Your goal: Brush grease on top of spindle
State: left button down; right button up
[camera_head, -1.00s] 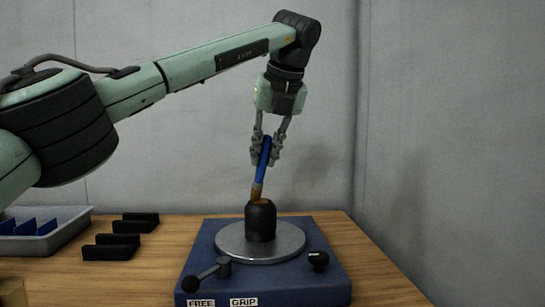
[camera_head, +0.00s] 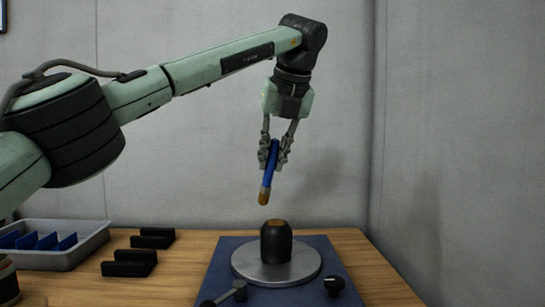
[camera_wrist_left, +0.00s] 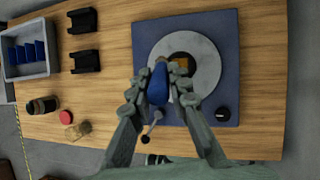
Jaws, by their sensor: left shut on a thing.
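My left gripper (camera_head: 275,152) is shut on a blue-handled brush (camera_head: 272,163), held tilted with its brown bristle end (camera_head: 264,196) pointing down. The bristles are apart from and above the dark spindle (camera_head: 276,244). The spindle stands upright at the middle of a round grey metal disc (camera_head: 248,265) on a blue base plate (camera_head: 328,257), and a brown-orange patch shows on its top. In the left wrist view the brush handle (camera_wrist_left: 158,84) covers part of the spindle. My right gripper is not seen.
A grey tray (camera_head: 92,242) with blue dividers stands at the left, beside black holders (camera_head: 130,262). A lever (camera_head: 239,290) and black knob (camera_head: 334,284) are on the base plate. A dark jar (camera_wrist_left: 42,105), red lid (camera_wrist_left: 66,117) and small glass jar (camera_wrist_left: 77,131) show in the left wrist view.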

pick_arm(q)
jog(key=shift+r, duration=1.1)
jog(key=shift+r, duration=1.5)
jog(key=shift+f, duration=0.1)
